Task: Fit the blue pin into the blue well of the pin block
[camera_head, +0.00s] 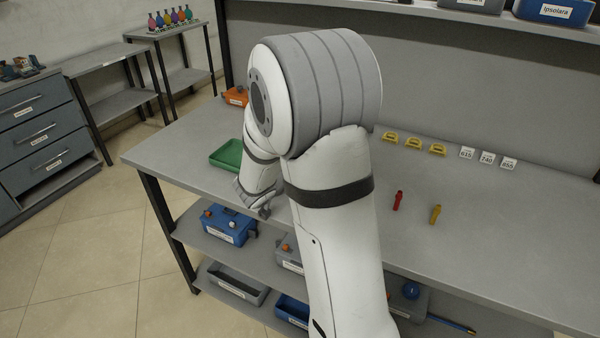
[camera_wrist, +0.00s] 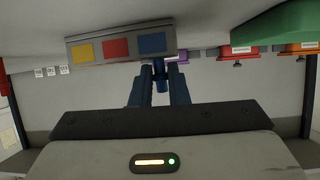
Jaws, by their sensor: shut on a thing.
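In the wrist view the pin block (camera_wrist: 70,53) is a grey bar with yellow, red and blue squares in a row. The blue square (camera_wrist: 151,43) is at its right end. My gripper (camera_wrist: 162,82) is shut on the dark blue pin (camera_wrist: 162,74), which shows between the fingers just below the blue square in the picture. The pin's tip is small and dark, and I cannot tell whether it touches the block. In the head view my arm hides the block and the blue pin.
A red pin (camera_head: 398,200) and a yellow pin (camera_head: 435,214) stand on the bench (camera_head: 490,240) to the right of my arm. A green tray (camera_head: 226,155) lies to its left. Yellow holders (camera_head: 413,143) and number cards (camera_head: 487,158) line the back. The bench's right side is mostly clear.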

